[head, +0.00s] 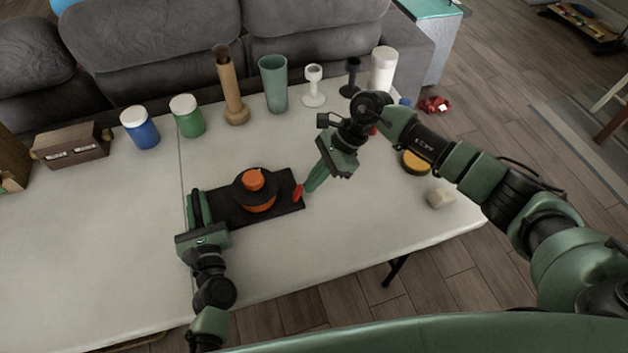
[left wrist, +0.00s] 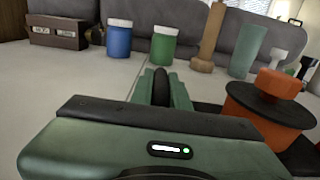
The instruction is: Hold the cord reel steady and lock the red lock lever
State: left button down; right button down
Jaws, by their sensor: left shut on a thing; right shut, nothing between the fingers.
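The cord reel (head: 252,190) is a black disc with an orange hub and knob on a black base plate (head: 226,214), lying on the white table. The reel also shows at the right of the left wrist view (left wrist: 270,107). My left gripper (head: 198,207) is shut on a black handle (left wrist: 161,88) at the left end of the base. The red lock lever (head: 298,193) is at the right end of the base. My right gripper (head: 308,188) is shut and empty, its fingertips close to the lever. I cannot tell whether they touch it.
Along the back stand a brown box (head: 72,145), a blue jar (head: 140,128), a green jar (head: 187,116), a brown bottle (head: 231,92), a teal cup (head: 273,84), a white goblet (head: 313,87) and a white cylinder (head: 383,68). A yellow disc (head: 415,162) and a pale block (head: 439,198) lie right.

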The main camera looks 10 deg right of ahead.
aim_at(301, 188)
jog(key=shift+a+r+h, duration=0.15)
jog(key=shift+a+h, duration=0.05)
jog(key=shift+h, duration=0.1)
jog(key=shift+s+a+r+h, duration=0.1)
jog(key=shift+a+r+h, duration=0.4)
jog(key=shift+h, duration=0.5)
jog(key=shift+s+a+r+t+h, duration=0.15)
jog(key=shift+a+t+h, duration=0.25)
jog(key=shift+a+h, duration=0.6)
jog(key=shift+d, duration=0.4)
jog(key=shift+r, duration=0.7)
